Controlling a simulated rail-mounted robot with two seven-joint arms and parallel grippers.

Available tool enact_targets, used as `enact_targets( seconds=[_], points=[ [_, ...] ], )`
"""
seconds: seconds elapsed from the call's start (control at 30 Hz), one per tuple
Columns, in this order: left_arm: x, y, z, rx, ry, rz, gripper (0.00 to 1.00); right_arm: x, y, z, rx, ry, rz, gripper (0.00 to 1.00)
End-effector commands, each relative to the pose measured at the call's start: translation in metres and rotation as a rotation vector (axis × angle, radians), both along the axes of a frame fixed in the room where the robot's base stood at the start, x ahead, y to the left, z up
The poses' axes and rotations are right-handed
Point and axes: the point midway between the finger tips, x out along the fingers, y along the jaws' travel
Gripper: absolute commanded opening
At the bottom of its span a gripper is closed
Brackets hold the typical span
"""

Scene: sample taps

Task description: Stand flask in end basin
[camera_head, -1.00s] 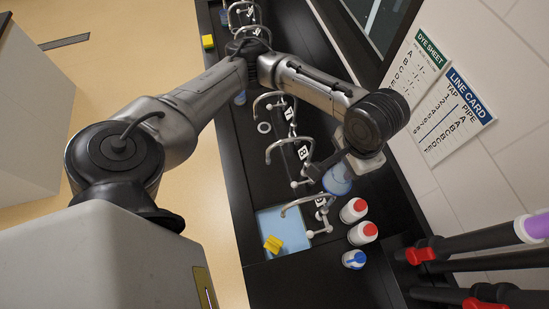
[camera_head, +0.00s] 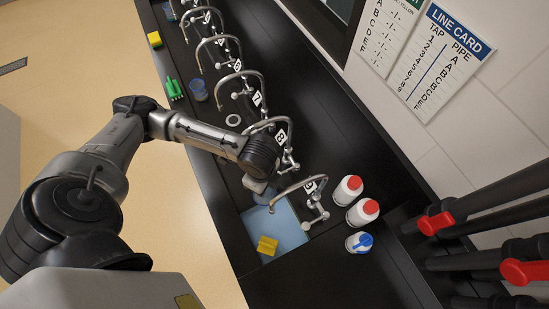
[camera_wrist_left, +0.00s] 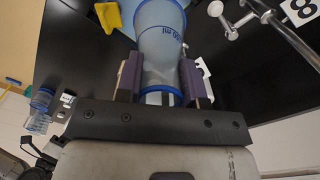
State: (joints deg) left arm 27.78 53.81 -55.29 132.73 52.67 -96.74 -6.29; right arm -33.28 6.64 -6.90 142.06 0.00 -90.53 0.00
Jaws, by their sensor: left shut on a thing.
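The flask (camera_wrist_left: 162,45) is a translucent cone with blue rims and a "50 ml" mark. My left gripper (camera_wrist_left: 160,82) is shut on its narrow neck, with one purple-grey finger on each side. In the head view, my left gripper (camera_head: 258,185) is at the far left corner of the pale blue end basin (camera_head: 290,231). Part of the flask (camera_head: 265,198) shows below it, mostly hidden by the wrist. I cannot tell whether the flask touches the basin floor. My right gripper is not in view.
A curved tap (camera_head: 290,190) reaches over the basin close to my gripper. Two red-capped bottles (camera_head: 363,212) and a blue-capped bottle (camera_head: 358,242) stand to the right. A green rack (camera_head: 174,89) stands farther back.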

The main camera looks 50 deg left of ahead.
Motion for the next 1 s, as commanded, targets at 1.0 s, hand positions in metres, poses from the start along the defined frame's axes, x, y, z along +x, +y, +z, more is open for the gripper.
enact_targets(
  seconds=[1.0],
  points=[
    [-0.052,0.001,-0.132,0.000,0.001,-0.575,0.00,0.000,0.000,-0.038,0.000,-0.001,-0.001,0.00]
  ],
)
